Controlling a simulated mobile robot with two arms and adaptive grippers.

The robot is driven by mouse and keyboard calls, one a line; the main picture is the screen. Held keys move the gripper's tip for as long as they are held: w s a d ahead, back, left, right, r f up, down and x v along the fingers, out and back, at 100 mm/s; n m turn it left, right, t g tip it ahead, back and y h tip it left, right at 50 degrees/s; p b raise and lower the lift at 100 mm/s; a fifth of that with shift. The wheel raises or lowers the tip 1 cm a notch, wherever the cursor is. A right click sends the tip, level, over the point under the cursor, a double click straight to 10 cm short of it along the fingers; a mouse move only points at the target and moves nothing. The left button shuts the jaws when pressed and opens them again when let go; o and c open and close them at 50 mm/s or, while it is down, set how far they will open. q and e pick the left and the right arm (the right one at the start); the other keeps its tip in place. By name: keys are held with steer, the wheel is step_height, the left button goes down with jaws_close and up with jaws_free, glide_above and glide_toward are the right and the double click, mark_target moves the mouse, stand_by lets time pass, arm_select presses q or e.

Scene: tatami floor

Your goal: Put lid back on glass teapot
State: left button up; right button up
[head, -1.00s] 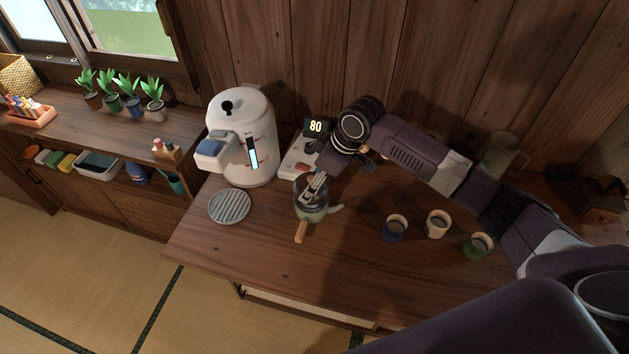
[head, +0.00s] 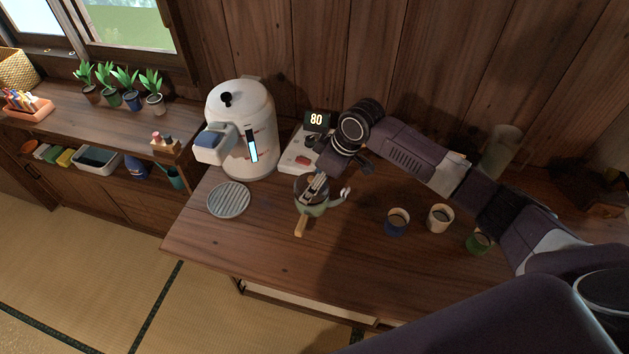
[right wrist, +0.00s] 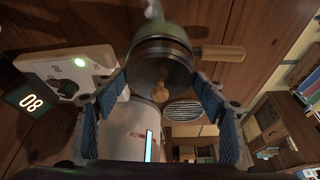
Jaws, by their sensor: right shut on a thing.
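The glass teapot (head: 312,209) is pale green with a wooden handle (head: 301,226) towards the front of the table. It stands upright on the table, and its handle also shows in the right wrist view (right wrist: 222,52). The round dark lid (right wrist: 150,70) with a small wooden knob (right wrist: 160,92) is at the teapot's mouth. My right gripper (right wrist: 160,82) is over the teapot, its blue-padded fingers wide apart on either side of the lid and shut on it. In the head view, my right gripper (head: 330,188) hides most of the lid. I cannot tell whether the lid is fully seated. My left gripper is out of view.
A white water dispenser (head: 240,130) and a device reading 80 (head: 300,152) stand behind the teapot. A round grey grate (head: 229,199) lies left. Blue (head: 397,223), cream (head: 440,218) and green (head: 479,242) cups stand right. The table's front is clear.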

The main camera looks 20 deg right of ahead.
steer(key=shift+r+p, duration=0.1)
steer(key=shift+p, duration=0.75)
stand_by(0.6)
steer(key=shift+f, duration=0.25)
stand_by(0.8)
steer(key=shift+p, duration=0.6)
stand_by(0.5)
steer(key=o, duration=1.6)
steer(key=shift+r+p, duration=3.55)
steer(key=shift+p, duration=0.15)
